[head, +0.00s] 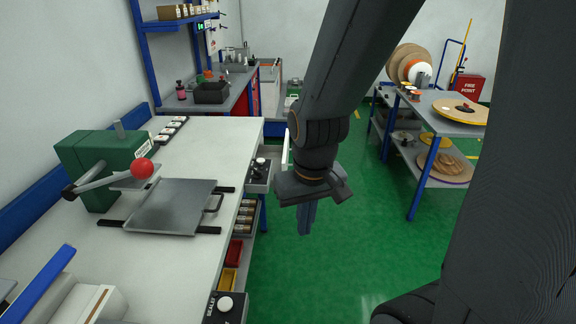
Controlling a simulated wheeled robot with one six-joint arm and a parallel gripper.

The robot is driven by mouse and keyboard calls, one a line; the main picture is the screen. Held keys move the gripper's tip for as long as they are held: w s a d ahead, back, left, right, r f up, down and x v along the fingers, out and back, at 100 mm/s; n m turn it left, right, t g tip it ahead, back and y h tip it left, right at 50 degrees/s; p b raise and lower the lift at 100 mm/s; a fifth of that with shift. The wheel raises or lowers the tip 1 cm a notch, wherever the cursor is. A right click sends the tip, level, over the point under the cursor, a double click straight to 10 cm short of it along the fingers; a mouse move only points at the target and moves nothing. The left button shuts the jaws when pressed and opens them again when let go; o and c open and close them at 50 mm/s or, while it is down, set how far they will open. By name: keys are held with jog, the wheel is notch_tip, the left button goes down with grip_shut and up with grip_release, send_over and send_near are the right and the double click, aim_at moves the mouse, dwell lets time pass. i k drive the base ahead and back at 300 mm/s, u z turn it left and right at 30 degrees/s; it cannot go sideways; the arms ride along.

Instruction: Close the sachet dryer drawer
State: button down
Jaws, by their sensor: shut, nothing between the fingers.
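A pale drawer (284,156) stands pulled out from the right side of the white workbench, its front panel facing right toward the aisle. I cannot read a label that names it as the sachet dryer drawer. My gripper (306,230) points down over the green floor, to the right of the bench and nearer to me than the drawer. Its fingers are shut and hold nothing. The gripper appears apart from the drawer. My arm passes close to the right of the drawer front and may hide part of it.
The workbench (188,250) runs along the left with a green press (90,165), its red-knobbed lever and a metal plate (172,207). Small control boxes (258,174) sit at its right edge, above bins. A shelved table (450,120) stands right. Green floor between is clear.

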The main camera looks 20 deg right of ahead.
aim_at(279, 155)
jog(key=k, duration=1.1)
jog(key=z, duration=0.7)
jog(key=i, duration=0.55)
jog(key=z, duration=0.55)
jog(key=i, duration=1.25)
jog(key=u, duration=1.15)
jog(key=i, duration=0.3)
jog(key=u, duration=0.35)
